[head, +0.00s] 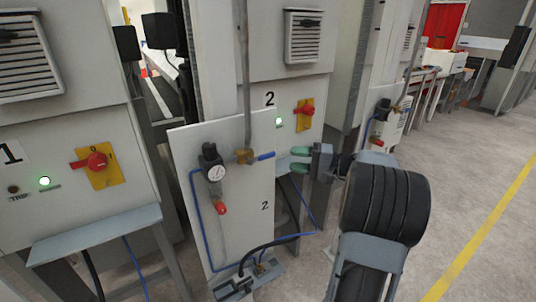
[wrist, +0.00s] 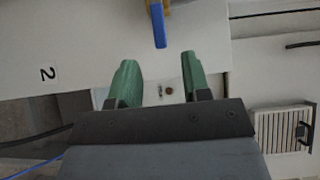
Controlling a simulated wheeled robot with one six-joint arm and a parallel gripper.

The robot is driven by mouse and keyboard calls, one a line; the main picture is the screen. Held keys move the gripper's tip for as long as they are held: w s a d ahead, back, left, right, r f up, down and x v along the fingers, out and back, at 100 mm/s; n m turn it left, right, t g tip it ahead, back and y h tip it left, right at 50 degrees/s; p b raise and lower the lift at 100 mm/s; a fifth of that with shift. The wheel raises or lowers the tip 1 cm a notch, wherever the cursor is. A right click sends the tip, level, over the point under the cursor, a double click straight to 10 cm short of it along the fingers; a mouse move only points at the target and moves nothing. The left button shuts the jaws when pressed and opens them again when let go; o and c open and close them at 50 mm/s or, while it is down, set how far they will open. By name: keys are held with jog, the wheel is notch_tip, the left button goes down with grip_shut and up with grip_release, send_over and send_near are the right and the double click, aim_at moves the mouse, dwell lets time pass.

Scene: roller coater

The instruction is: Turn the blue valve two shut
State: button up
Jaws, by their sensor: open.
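The blue valve two handle (head: 265,156) sticks out to the right from a brass valve body (head: 244,157) on the white panel marked 2 (head: 250,220). It lies across the vertical grey pipe above it. My gripper (head: 294,159), with green fingers, is open and empty just right of the handle's free end, apart from it. In the wrist view the blue handle (wrist: 158,25) points toward the gap between my open fingers (wrist: 159,64), in front of their tips. The brass body (wrist: 166,4) is mostly cut off at the top edge.
A pressure gauge (head: 215,173) with a red-tipped fitting stands left of the valve. A red-and-yellow switch (head: 306,113) is on the cabinet behind, above my gripper. Blue hose and black cable run below. Open floor (head: 470,210) lies to the right.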

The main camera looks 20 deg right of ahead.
aim_at(270, 156)
jog(key=p+x, duration=0.1)
jog(key=x, duration=0.7)
jog(key=shift+w+a+p, duration=0.3)
jog(key=shift+p, duration=0.05)
jog(key=shift+c, duration=0.2)
grip_shut()
